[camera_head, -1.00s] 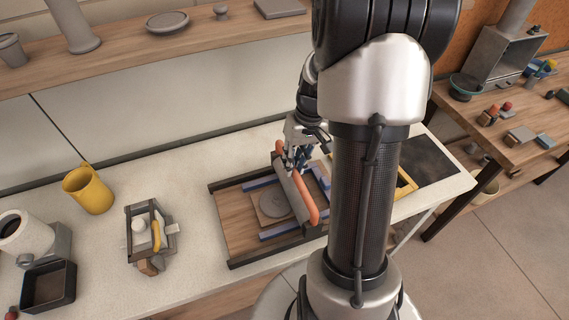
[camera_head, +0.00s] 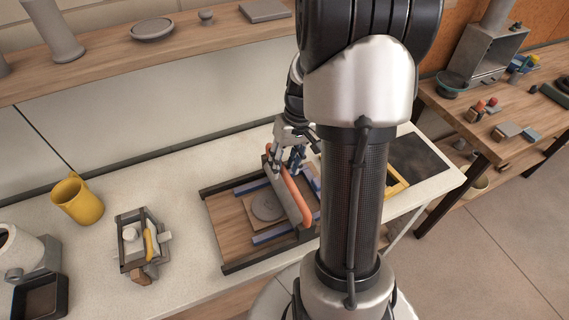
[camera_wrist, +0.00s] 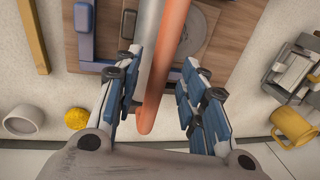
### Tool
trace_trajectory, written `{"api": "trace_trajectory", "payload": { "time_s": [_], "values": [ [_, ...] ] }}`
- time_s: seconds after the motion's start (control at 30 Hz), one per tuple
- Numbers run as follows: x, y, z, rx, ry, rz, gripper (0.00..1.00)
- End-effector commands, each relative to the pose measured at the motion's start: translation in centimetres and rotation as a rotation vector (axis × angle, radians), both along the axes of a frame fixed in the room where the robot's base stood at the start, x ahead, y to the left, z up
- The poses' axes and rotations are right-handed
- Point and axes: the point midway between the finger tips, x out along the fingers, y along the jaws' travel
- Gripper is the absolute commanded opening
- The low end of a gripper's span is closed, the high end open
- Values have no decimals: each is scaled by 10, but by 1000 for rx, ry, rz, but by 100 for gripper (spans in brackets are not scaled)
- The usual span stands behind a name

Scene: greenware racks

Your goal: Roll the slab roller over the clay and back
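The slab roller's wooden bed (camera_head: 228,231) lies on the pale worktop, with dark rails and blue strips. A flat grey clay disc (camera_head: 267,207) lies on a board on the bed. The grey roller (camera_head: 284,192) lies across the bed just right of the disc, with an orange bar (camera_head: 292,189) alongside it. My gripper (camera_head: 285,165) is at the far end of the roller. In the wrist view my gripper (camera_wrist: 158,100) has its blue-padded fingers spread, with the orange bar (camera_wrist: 163,75) between them and gaps visible. Part of the bed is hidden behind my arm.
A yellow mug (camera_head: 77,200) and a small grey framed device (camera_head: 142,245) stand left of the bed. A shelf (camera_head: 120,64) runs along the wall above. A yellow frame (camera_head: 397,182) and dark panel (camera_head: 420,160) lie to the right.

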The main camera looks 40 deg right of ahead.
Motion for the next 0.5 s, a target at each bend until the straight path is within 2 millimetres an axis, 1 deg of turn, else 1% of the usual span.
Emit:
{"api": "trace_trajectory", "payload": {
  "time_s": [0.17, 0.4, 0.5],
  "values": [
    [-1, -7, 31, -5, -6, -1, 38],
    [-4, -16, 80, -5, -5, -1, 38],
    [-5, -19, 96, -3, -3, -2, 38]
  ]
}}
